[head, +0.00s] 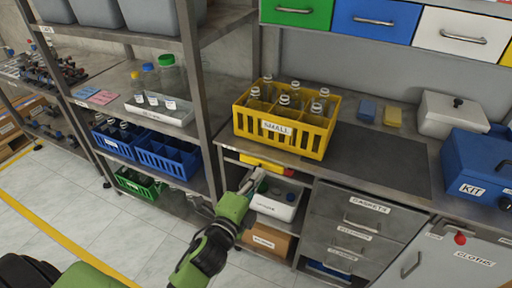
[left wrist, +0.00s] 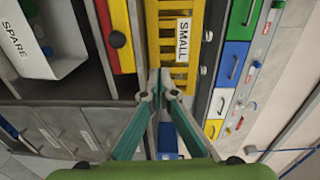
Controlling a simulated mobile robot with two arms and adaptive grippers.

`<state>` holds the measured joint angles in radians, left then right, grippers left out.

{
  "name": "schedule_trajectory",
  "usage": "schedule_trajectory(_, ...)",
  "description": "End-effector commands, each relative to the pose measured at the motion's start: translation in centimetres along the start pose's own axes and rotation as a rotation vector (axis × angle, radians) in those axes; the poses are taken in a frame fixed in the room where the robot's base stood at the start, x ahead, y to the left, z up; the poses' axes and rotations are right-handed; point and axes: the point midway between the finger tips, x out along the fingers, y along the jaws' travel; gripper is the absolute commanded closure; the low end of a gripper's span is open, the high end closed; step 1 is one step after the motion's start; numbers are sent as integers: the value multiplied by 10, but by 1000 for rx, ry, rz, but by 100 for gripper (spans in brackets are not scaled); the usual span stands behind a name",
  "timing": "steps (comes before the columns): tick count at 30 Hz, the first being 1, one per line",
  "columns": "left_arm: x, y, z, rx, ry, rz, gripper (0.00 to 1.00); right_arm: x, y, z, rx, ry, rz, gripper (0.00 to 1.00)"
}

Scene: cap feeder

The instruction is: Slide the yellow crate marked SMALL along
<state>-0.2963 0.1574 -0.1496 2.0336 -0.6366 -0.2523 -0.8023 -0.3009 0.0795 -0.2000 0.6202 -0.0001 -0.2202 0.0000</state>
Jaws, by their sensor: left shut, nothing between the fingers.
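The yellow crate marked SMALL (head: 277,140) stands upright on the workbench near its front edge, with several clear bottles with pale caps in it. Its white label faces the front. The crate also shows in the left wrist view (left wrist: 154,35), straight beyond my fingertips. My left gripper (head: 254,180) is shut and empty, in front of and below the crate in the head view. In the left wrist view its fingertips (left wrist: 161,88) meet in front of the crate's wall; I cannot tell whether they touch it. My right gripper is not in view.
A dark mat (head: 380,158) lies on the bench right of the crate, with a blue block (head: 367,111) and a yellow block (head: 393,117) behind it. A blue KIT box (head: 470,165) stands farther right. A metal shelf post (head: 196,100) rises at the left.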

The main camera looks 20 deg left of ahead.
Motion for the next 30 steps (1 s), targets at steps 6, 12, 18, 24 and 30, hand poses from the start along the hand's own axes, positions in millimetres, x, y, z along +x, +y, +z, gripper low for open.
schedule_trajectory(6, 6, -26, -1, 41, 0, -48, 100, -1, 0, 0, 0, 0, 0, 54)
schedule_trajectory(12, 40, -28, -1, 37, 0, -47, 100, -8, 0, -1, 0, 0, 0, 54)
schedule_trajectory(18, 84, -30, -2, 35, 0, -46, 100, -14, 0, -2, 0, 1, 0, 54)
schedule_trajectory(24, 118, -30, -2, 33, 1, -44, 100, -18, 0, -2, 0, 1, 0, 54)
schedule_trajectory(30, 135, -29, -1, 35, 0, -43, 100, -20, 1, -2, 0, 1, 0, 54)
